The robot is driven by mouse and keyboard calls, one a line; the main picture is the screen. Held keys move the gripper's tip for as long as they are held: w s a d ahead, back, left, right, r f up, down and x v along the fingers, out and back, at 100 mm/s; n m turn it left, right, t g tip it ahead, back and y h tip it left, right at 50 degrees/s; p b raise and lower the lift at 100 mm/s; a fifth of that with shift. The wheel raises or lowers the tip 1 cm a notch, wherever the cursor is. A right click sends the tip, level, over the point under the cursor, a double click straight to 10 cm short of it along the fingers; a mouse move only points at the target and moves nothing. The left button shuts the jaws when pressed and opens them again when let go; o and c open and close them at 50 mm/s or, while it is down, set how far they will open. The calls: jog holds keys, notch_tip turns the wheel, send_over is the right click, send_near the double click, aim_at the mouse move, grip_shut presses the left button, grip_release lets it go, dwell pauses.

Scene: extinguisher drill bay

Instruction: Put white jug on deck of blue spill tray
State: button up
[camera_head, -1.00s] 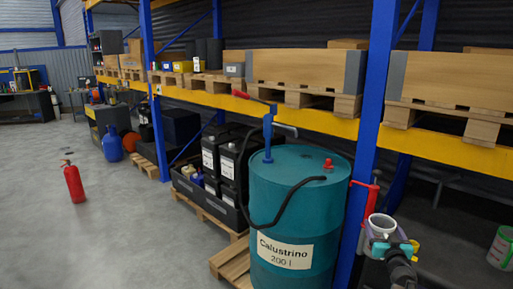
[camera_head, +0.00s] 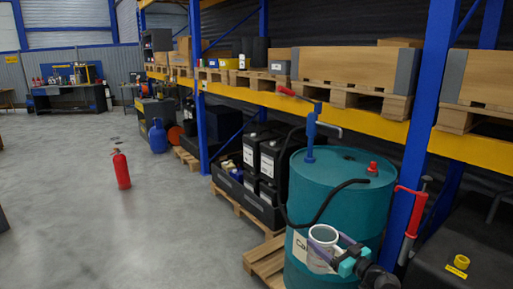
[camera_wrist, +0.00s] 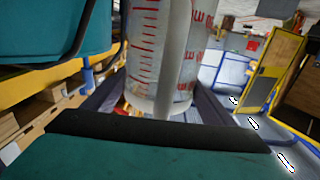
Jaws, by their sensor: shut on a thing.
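The white jug (camera_head: 322,238) is in my gripper (camera_head: 345,254), in front of the teal drum in the head view. It looks upright, with its open top showing. In the wrist view the jug (camera_wrist: 160,55) is pale and translucent with red measuring marks, and it stands between the fingers. My gripper is shut on it, and the jug is held up in the air. I cannot make out a blue spill tray in either view.
A teal drum (camera_head: 338,190) with a red-handled pump stands close behind the jug. A black tray (camera_head: 259,206) with black containers lies beyond it. A blue rack post (camera_head: 418,140) is at right. A red extinguisher (camera_head: 121,170) stands on open floor (camera_head: 150,225) at left.

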jog(key=s+a+f+n+g+y, duration=0.1)
jog(key=s+a+n+g+y, duration=0.3)
jog(key=s+a, duration=0.3)
jog(key=shift+s+a+n+g+y, duration=0.15)
jog(key=shift+a+n+g+y, duration=0.2)
jog(key=shift+y, duration=0.25)
jog(key=shift+s+d, duration=0.1)
jog(key=shift+d, duration=0.05)
